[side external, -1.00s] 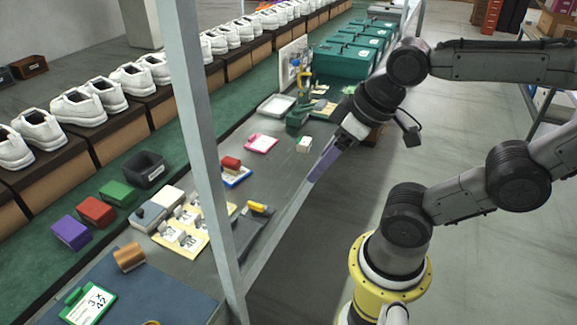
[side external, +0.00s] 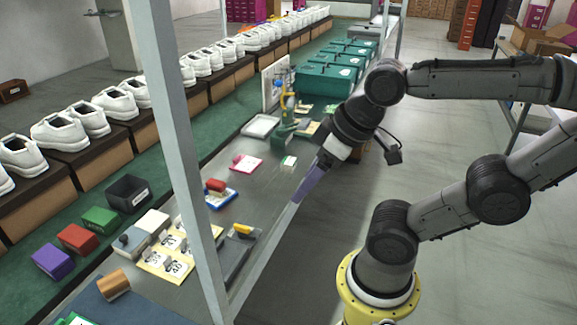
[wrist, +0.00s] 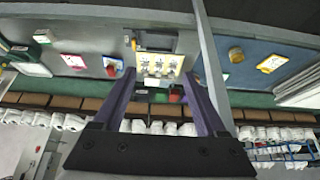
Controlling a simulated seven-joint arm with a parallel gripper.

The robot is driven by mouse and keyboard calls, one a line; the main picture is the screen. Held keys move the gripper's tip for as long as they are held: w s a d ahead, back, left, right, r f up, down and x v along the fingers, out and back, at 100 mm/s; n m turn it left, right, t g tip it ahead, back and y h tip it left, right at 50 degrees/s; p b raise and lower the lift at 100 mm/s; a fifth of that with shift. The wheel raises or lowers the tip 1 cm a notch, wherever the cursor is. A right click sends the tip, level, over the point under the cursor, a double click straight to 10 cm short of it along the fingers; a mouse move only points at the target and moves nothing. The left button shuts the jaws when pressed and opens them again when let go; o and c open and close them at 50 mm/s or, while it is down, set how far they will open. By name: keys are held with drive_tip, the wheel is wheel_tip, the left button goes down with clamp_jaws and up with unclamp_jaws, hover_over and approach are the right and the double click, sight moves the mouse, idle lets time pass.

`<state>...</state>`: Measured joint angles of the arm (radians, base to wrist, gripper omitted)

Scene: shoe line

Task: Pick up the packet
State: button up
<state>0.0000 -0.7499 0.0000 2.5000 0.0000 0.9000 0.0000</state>
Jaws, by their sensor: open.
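No item is plainly marked as the packet. A small white packet-like item with a green edge (side external: 288,162) lies flat on the grey bench in the side view, left of my gripper. In the wrist view, a similar white and green item (wrist: 42,38) is at the upper left, though I cannot be sure it is the same one. My gripper (side external: 302,196) has purple fingers and hangs by the bench's near edge, pointing down and left. In the wrist view, its fingers (wrist: 160,75) are spread with nothing held between them.
A pink card (side external: 247,163), a blue and red item (side external: 217,190), yellow cards (side external: 168,252) and a white tray (side external: 260,126) lie on the bench. A grey upright post (side external: 180,150) stands in front. Green boxes (side external: 325,83) and a green tool (side external: 287,122) are farther back.

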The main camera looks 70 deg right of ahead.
drive_tip(key=shift+o, duration=0.2)
drive_tip(key=shift+o, duration=1.3)
